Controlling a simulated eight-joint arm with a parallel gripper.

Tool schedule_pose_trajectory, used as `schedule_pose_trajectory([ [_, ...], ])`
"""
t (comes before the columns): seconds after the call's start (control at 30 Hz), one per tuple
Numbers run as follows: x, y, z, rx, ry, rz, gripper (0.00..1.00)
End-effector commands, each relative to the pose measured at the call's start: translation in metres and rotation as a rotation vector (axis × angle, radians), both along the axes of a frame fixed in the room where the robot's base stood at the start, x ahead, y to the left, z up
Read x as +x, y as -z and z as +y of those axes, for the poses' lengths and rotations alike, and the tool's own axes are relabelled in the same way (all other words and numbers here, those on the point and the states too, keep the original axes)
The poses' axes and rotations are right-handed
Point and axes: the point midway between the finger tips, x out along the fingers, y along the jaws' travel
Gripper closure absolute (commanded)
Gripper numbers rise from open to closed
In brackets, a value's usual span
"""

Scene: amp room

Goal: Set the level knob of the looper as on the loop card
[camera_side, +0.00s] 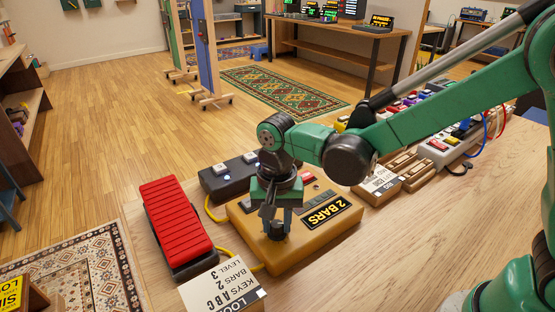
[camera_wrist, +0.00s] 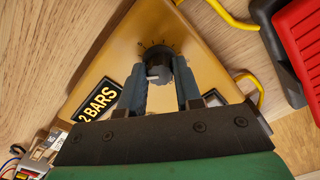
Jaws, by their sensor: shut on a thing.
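The looper (camera_side: 300,238) is an orange-yellow box on the wooden bench, with a black display reading "2 BARS" (camera_side: 326,211). Its level knob (camera_side: 275,231) is dark and sits near the box's front left. My gripper (camera_side: 277,222) points down at the knob. In the wrist view the two fingers (camera_wrist: 164,80) are shut on the sides of the knob (camera_wrist: 158,68), and tick marks show around its far edge. The pointer's setting cannot be read. The loop card (camera_side: 222,284) stands in front of the looper and reads "LOOP", "KEYS ABC", "BARS 2", "LEVEL 3".
A red pedal (camera_side: 176,222) lies left of the looper. A dark footswitch box (camera_side: 232,176) is behind it, with a yellow cable (camera_side: 213,212) nearby. Another card (camera_side: 381,184) and several pedals (camera_side: 440,148) stand to the right.

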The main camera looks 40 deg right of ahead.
Motion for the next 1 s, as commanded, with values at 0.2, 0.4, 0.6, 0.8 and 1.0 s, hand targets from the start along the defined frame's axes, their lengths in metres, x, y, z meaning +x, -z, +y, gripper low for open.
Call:
schedule_pose_trajectory([
  [0.2,0.0013,0.0002,-0.0003,0.0,0.02,-0.006,1.0],
  [0.4,0.0014,0.0002,-0.0003,0.0,0.021,-0.006,1.0],
  [0.6,0.0013,0.0001,-0.0004,0.0,0.02,-0.006,0.45],
  [0.8,0.0007,0.0001,-0.0002,-0.001,0.019,-0.003,0.39],
  [1.0,0.0007,-0.0047,-0.0001,0.0,0.019,-0.002,0.39],
])
